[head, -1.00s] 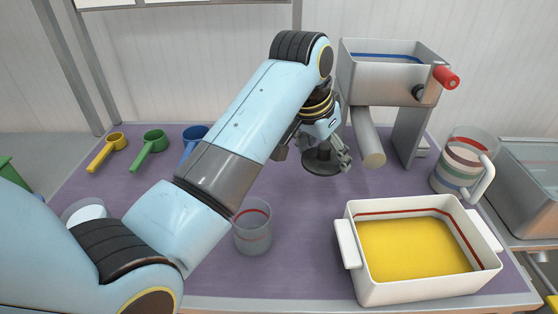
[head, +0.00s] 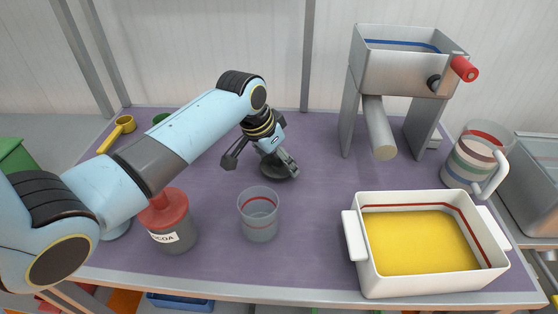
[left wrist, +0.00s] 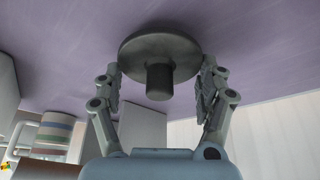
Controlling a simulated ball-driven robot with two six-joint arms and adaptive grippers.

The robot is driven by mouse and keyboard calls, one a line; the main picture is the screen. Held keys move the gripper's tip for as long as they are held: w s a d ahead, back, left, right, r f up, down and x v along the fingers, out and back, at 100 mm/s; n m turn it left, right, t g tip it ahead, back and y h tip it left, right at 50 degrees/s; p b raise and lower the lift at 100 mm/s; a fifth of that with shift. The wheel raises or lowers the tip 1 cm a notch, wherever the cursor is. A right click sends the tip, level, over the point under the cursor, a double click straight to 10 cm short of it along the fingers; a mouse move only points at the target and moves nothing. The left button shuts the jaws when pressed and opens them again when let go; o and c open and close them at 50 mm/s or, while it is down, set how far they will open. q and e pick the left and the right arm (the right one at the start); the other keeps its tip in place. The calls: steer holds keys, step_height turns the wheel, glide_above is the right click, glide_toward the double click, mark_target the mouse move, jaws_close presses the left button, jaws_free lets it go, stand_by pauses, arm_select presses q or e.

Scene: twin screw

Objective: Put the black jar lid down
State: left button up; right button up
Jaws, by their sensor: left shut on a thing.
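The black jar lid (head: 276,171) is a dark round disc with a stubby knob. In the left wrist view the lid (left wrist: 160,48) lies between the two fingers, its knob pointing towards the camera. My left gripper (head: 266,158) is shut on the lid, with the fingertips at opposite sides of its rim (left wrist: 160,68). The lid is over or on the purple mat, behind the clear cup; I cannot tell whether it touches the mat. My right gripper is not in view.
A clear cup (head: 259,214) and a red-topped cocoa jar (head: 172,232) stand in front. A white tray of yellow stuff (head: 360,262), a grey hopper machine (head: 405,75) and a striped jug (head: 470,160) stand to the right. The purple mat (head: 325,175) is bare right of the lid.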

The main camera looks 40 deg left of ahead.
arm_select(q)
steer(key=shift+f, duration=0.5)
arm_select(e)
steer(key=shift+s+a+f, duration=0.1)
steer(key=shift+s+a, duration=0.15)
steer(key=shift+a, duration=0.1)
arm_select(q)
steer(key=shift+f, duration=0.1)
steer(key=o, duration=0.9)
steer(key=shift+o, duration=0.2)
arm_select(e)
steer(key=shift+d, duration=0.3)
